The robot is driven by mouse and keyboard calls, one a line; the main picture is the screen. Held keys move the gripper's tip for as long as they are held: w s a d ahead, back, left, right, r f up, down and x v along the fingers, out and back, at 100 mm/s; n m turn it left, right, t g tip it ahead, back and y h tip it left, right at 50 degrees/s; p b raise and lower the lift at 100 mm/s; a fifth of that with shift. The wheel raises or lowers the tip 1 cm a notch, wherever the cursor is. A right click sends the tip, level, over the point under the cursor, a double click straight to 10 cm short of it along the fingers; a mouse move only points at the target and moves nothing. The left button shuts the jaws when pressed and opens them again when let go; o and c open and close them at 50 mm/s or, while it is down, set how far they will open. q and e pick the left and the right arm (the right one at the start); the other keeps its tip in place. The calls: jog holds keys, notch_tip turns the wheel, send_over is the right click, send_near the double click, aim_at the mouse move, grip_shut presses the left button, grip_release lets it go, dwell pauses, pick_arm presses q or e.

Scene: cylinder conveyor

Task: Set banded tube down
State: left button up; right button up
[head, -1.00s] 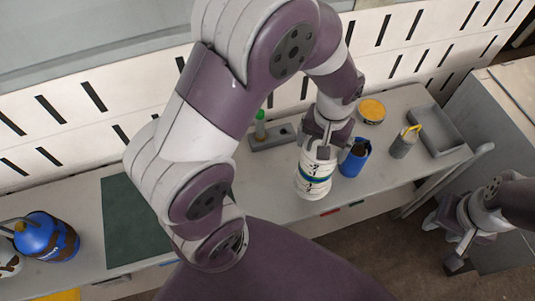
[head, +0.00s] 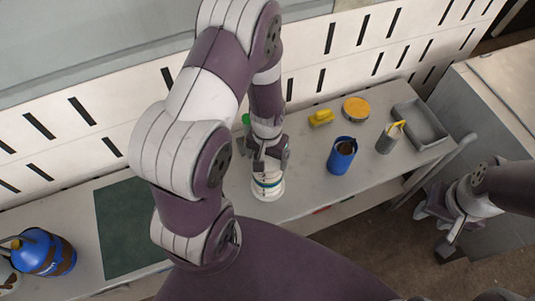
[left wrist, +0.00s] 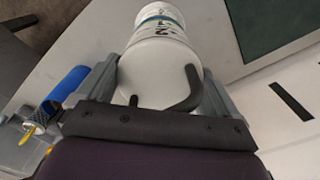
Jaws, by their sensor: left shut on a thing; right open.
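The banded tube (head: 267,188) is a white cylinder with a blue-green band. My left gripper (head: 266,160) is shut on its upper part and holds it upright over the grey worktable (head: 225,190). I cannot tell whether its base touches the surface. In the left wrist view the tube (left wrist: 160,45) lies between the two fingers of the left gripper (left wrist: 163,88), with dark markings and the band at its far end. My right gripper (head: 452,243) is open and empty at the lower right, off the table.
A blue cup (head: 342,157), yellow block (head: 321,118), yellow-topped tin (head: 356,109), grey cup (head: 387,140) and grey tray (head: 420,128) stand to the right. A dark green mat (head: 125,235) and blue canister (head: 45,255) are at left. A green-topped item (head: 246,120) is partly hidden.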

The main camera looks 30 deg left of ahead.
pick_arm(q)
jog(key=shift+f, duration=0.1)
jog(key=o, duration=1.4)
jog(key=shift+o, duration=0.2)
jog(key=shift+r, duration=0.5)
notch_tip(320, 180, up, 10)
jog(key=shift+r+b, duration=0.25)
jog(key=shift+b, duration=0.25)
jog(key=s+d+r+m+t, duration=0.1)
jog(key=s+d+r, duration=0.1)
jog(key=s+r, duration=0.1)
jog(key=shift+s+d+r, duration=0.15)
jog(key=shift+s+d, duration=0.1)
jog(key=shift+s, duration=0.45)
